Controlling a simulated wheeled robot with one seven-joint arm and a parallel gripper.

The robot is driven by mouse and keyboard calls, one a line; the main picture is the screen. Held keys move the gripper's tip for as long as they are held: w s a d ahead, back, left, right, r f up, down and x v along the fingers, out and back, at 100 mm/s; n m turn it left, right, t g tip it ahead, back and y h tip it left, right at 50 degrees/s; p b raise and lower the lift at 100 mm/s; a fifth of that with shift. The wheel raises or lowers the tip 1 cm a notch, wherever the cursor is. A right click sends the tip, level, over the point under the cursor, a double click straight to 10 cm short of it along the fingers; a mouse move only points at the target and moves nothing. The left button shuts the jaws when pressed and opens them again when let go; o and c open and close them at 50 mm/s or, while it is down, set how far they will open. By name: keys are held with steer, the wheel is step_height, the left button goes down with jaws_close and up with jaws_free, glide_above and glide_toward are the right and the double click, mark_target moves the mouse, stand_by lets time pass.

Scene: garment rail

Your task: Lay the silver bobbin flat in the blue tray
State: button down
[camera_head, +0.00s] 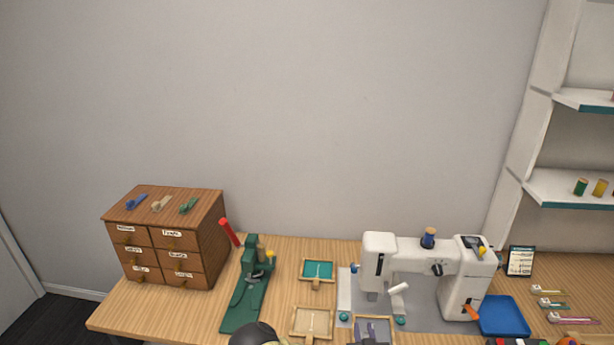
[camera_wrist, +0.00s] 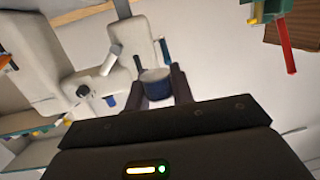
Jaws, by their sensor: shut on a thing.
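My gripper (camera_wrist: 160,78) shows in the wrist view with its two dark fingers closed on a short round bobbin (camera_wrist: 157,76). The bobbin has a pale silver-grey end facing the camera and a dark blue side. It is held up off the table, and the fingers cover its left and right sides. The blue tray (camera_head: 503,317) lies on the table at the lower right in the head view, just right of the sewing machine, and its visible floor looks empty. My gripper and the bobbin cannot be made out in the head view.
A white sewing machine (camera_head: 380,250) with a blue spool on top stands left of the tray. Small wooden-framed trays (camera_head: 318,285), a green press (camera_head: 247,290) and a drawer cabinet (camera_head: 165,240) stand further left. Several clips (camera_head: 552,304) lie right of the tray.

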steer(key=shift+s+a, duration=0.1)
steer(key=shift+a, duration=0.1)
steer(key=s+f, duration=0.4)
steer(key=f, duration=0.1)
steer(key=shift+s+f, duration=0.15)
steer(key=shift+f, duration=0.05)
steer(key=shift+a, duration=0.1)
